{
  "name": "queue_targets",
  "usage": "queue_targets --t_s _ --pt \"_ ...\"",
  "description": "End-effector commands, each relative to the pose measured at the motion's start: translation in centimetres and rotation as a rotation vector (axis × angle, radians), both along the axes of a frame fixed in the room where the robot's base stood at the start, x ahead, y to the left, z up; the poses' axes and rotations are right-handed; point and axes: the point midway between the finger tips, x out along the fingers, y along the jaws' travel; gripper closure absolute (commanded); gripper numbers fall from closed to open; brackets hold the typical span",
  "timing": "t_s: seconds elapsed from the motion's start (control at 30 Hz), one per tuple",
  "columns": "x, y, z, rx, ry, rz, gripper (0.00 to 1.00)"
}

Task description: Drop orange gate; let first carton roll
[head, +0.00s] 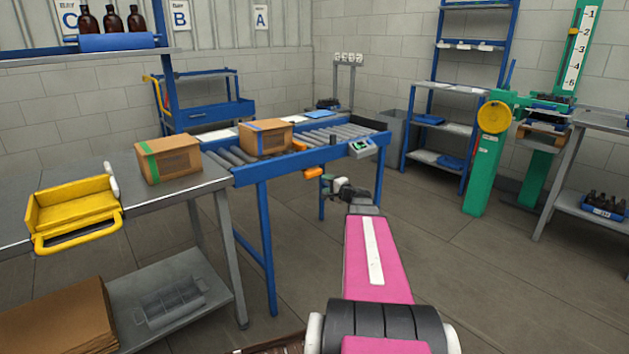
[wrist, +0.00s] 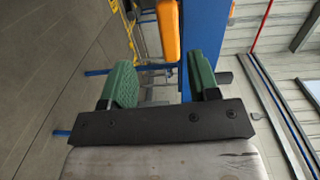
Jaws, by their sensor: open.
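An orange handle (head: 313,173) sticks out from the conveyor's near blue side. A second carton, with green tape (head: 168,161), sits on the grey table at the conveyor's left end. My gripper (head: 328,182) is just right of the orange handle. In the wrist view my gripper (wrist: 163,78) has its green fingers apart and empty. The orange handle (wrist: 168,28) lies beyond the fingertips, between their lines.
The blue conveyor frame (head: 265,230) and a small control box (head: 361,148) are close to my arm. A yellow tray with a handle (head: 72,210) is on the grey table (head: 140,205). Open floor (head: 480,270) lies to the right.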

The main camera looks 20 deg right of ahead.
Motion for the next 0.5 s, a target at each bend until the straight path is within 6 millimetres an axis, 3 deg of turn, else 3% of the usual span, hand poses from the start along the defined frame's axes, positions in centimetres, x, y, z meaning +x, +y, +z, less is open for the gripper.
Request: queue_targets --t_s 0.03,0.17,0.5 --pt "0.2 -1.0 0.3 0.018 -0.014 -0.02 0.45" --pt "0.6 -1.7 0.7 0.038 -0.029 -0.039 0.45" --pt "5.5 0.1 0.7 0.037 -0.028 -0.036 0.45"
